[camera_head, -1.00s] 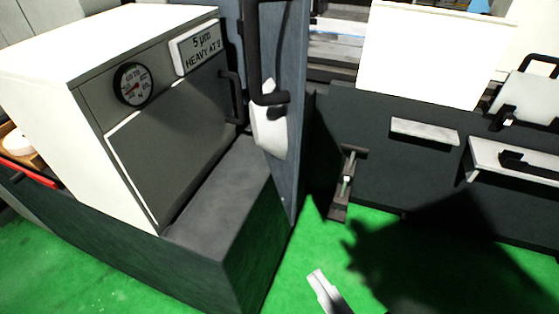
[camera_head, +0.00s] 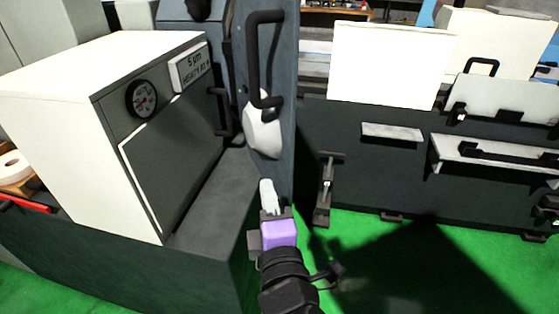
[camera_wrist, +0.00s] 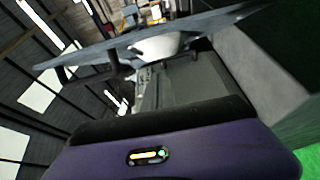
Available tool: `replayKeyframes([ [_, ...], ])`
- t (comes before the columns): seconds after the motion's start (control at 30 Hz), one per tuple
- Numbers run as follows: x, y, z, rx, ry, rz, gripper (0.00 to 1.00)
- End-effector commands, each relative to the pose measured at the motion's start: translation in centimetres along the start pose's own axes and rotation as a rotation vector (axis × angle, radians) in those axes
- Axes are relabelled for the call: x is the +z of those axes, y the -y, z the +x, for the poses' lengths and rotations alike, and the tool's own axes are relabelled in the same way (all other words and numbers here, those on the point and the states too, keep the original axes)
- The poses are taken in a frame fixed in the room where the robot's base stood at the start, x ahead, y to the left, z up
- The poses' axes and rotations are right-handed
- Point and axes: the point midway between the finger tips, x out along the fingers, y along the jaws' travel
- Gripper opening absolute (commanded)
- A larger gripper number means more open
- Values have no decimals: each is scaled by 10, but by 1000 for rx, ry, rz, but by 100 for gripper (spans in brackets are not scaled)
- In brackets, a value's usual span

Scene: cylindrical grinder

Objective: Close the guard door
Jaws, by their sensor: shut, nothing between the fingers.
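The guard door is a tall dark grey panel (camera_head: 284,110) standing edge-on toward me beside the machine's grey cabinet. A long black bar handle (camera_head: 250,62) is on its left face, with a white rounded part (camera_head: 263,136) just below. My gripper (camera_head: 267,184) is shut and empty, its pale fingers pointing up just below the white part, close to the door's lower left face. I cannot tell whether it touches the door. In the wrist view the door (camera_wrist: 105,46) stretches across the top, with its handle (camera_wrist: 88,72) on the left.
The white-topped cabinet (camera_head: 152,190) with a dial (camera_head: 142,98) stands at left, its dark ledge (camera_head: 215,195) running beside my gripper. The dark machine base (camera_head: 400,170) with pale plates is at right. Green floor (camera_head: 390,240) is open at lower right.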

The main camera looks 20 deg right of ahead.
Motion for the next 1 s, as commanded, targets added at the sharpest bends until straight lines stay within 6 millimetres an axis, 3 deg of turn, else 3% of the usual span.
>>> replayKeyframes([
  [0.27, 2, 0, 20, -7, 7, -29, 0],
  [0.7, 2, 0, 104, -7, 5, -26, 0],
  [0.8, 21, 0, 104, -10, 6, -25, 0],
  [1.0, 37, 1, 109, -10, 4, -25, 0],
])
